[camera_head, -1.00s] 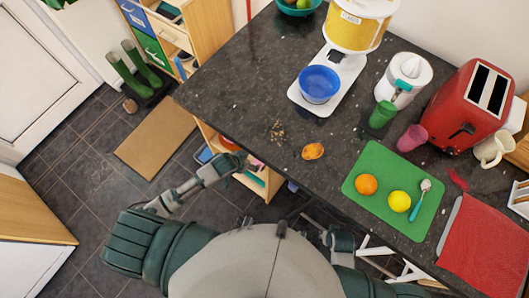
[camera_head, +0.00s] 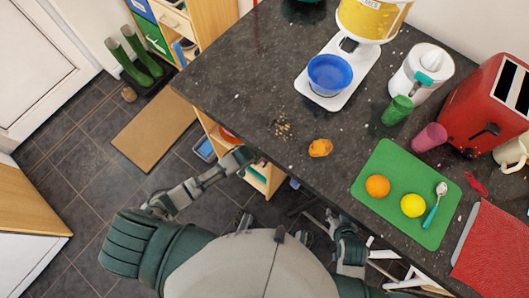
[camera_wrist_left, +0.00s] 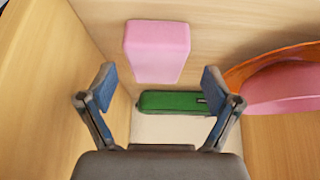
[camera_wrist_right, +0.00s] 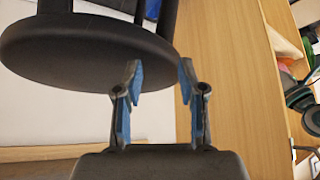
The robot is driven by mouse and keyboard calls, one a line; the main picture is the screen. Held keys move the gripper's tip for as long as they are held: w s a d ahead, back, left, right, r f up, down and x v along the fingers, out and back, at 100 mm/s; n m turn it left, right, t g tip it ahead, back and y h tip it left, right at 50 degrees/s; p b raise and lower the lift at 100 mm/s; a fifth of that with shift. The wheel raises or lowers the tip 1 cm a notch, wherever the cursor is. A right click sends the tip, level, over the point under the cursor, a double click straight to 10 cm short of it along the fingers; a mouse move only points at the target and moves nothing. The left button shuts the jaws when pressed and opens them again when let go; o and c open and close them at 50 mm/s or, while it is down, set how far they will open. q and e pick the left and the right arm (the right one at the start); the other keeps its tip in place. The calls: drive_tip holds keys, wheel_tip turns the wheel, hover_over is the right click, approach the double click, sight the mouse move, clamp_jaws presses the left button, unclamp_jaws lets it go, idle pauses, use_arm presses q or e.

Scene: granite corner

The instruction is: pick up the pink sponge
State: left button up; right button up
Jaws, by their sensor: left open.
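The pink sponge (camera_wrist_left: 157,50) is a pale pink block in the left wrist view, standing against the back wooden panel of a shelf compartment. My left gripper (camera_wrist_left: 158,80) is open and points into the compartment. Its two blue-padded fingers are apart, with the sponge ahead, roughly centred between them and not touched. In the head view my left arm reaches to the open shelf under the counter, and I cannot make out the sponge there. My right gripper (camera_wrist_right: 159,75) has its fingers apart with nothing between them, near a round black base in the right wrist view.
A green case (camera_wrist_left: 180,102) lies below the sponge. Pink and orange bowls (camera_wrist_left: 285,85) stand to its right. A wooden side wall (camera_wrist_left: 60,90) closes the left. Above is the dark counter (camera_head: 250,85) with a green board (camera_head: 375,212), blue bowl (camera_head: 330,73) and red toaster (camera_head: 485,110).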

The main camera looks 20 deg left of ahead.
use_arm(q)
drive_tip(key=shift+b+x, duration=0.35)
drive_tip(key=shift+x, duration=0.75)
use_arm(e)
drive_tip(key=w, duration=0.1)
drive_tip(key=w+t, duration=0.1)
drive_tip(key=shift+w+a+r+t, duration=0.3)
drive_tip(key=shift+w+a+t, duration=0.05)
drive_tip(key=shift+w+t, duration=0.05)
use_arm(q)
drive_tip(key=shift+w+d+f, duration=0.1)
drive_tip(key=shift+d+f, duration=0.05)
drive_tip(key=shift+d, duration=0.1)
use_arm(e)
drive_tip(key=shift+w+r+y, duration=0.25)
drive_tip(key=shift+w+y, duration=0.05)
use_arm(q)
drive_tip(key=shift+d, duration=0.15)
use_arm(e)
drive_tip(key=shift+w+d+r+t, duration=0.1)
drive_tip(key=shift+t, duration=0.2)
use_arm(q)
drive_tip(key=shift+a, duration=0.3)
drive_tip(key=c, duration=0.8)
use_arm(e)
drive_tip(key=shift+a, duration=0.3)
use_arm(q)
drive_tip(key=shift+d, duration=0.15)
use_arm(e)
drive_tip(key=shift+d, duration=0.2)
